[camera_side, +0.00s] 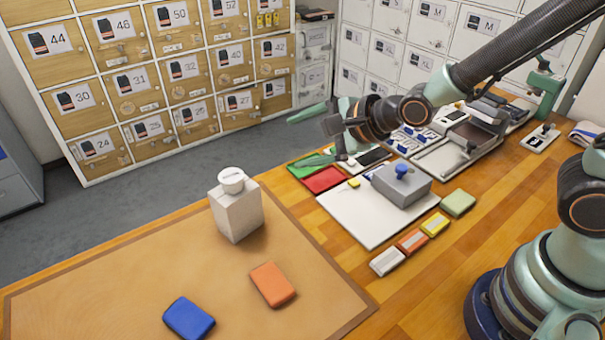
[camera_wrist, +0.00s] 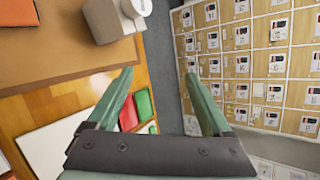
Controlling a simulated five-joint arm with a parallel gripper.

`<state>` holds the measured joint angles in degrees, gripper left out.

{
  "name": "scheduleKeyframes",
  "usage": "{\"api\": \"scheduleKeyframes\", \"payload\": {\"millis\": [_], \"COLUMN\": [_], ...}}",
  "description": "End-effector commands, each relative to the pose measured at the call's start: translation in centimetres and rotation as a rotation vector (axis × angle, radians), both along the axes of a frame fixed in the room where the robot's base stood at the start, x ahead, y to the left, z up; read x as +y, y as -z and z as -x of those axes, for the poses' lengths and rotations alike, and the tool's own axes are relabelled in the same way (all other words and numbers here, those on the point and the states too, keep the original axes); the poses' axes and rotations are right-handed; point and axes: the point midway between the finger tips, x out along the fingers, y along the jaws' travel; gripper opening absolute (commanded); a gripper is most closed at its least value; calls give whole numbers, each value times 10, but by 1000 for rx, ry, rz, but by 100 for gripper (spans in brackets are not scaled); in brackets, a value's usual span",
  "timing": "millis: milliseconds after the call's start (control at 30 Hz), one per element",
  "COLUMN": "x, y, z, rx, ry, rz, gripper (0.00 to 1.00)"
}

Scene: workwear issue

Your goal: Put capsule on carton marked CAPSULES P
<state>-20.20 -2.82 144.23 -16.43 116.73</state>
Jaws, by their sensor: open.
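I cannot make out a capsule or a carton marked CAPSULES P for certain, as no such lettering is readable. A pale box-shaped container (camera_side: 237,212) with a round white top (camera_side: 232,180) stands upright on the brown mat; it also shows at the top of the wrist view (camera_wrist: 100,22). An orange rounded block (camera_side: 272,284) and a blue rounded block (camera_side: 189,318) lie on the mat, in front of the container. My gripper (camera_side: 288,142) is open and empty, raised near the table's far edge, right of and beyond the container. Its spread fingers show in the wrist view (camera_wrist: 159,76).
A grey box with a blue knob (camera_side: 402,185) stands on a white board (camera_side: 350,222). Red (camera_side: 324,179) and green (camera_side: 303,168) trays lie beside it. Small coloured blocks (camera_side: 411,241) line the board. The brown mat (camera_side: 120,270) has clear room at left.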

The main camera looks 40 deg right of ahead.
Motion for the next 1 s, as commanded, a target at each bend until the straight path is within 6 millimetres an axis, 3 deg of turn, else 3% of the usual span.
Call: {"api": "scheduleKeyframes", "payload": {"millis": [267,600,800,1000], "x": [-62,-126,-145,-150], "y": [-30,-60,-70,-71], "z": [20,79,111,123], "rx": [-14,34,47,48], "ry": [-325,-867,-1137,-1237], "rz": [565,1119,1286,1332], "gripper": [84,84,84,84]}}
